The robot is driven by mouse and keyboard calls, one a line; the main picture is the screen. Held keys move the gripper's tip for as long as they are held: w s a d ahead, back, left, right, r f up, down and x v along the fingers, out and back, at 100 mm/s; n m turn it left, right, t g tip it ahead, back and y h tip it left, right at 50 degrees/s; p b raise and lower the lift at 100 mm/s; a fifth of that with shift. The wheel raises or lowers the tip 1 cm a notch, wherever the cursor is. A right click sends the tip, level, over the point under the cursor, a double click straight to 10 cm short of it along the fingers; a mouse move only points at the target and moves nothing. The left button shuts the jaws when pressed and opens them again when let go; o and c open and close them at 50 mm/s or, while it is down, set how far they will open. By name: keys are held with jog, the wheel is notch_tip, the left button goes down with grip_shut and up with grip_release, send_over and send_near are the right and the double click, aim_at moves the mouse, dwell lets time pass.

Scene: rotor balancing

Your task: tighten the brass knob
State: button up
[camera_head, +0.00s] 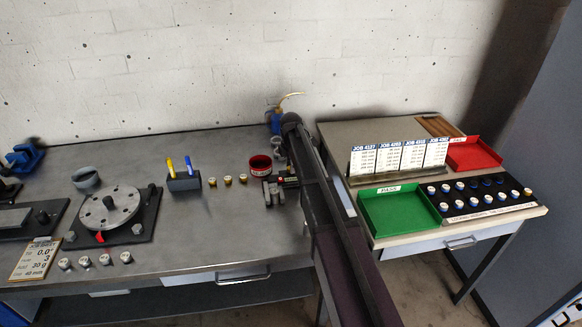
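Three small brass-coloured pieces stand in a row on the grey bench: a left one (212,182), a middle one (227,180) and a right one (242,178). I cannot tell whether one of them is the brass knob. A round metal rotor disc (112,207) with holes sits on a dark base at the left, and no brass knob can be made out on it. My dark arm reaches from the bottom right up to the bench's right end. My gripper appears to be near the red-rimmed cup, apart from the brass pieces; its fingers are too small and dark to read.
A pen holder (184,182), a red cup (260,166) and several silver weights (85,262) stand on the bench. A job card (35,259) lies at the front left. The side table holds a green tray (398,210), a red tray (472,154) and a black vial rack (505,204).

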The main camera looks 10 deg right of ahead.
grip_shut()
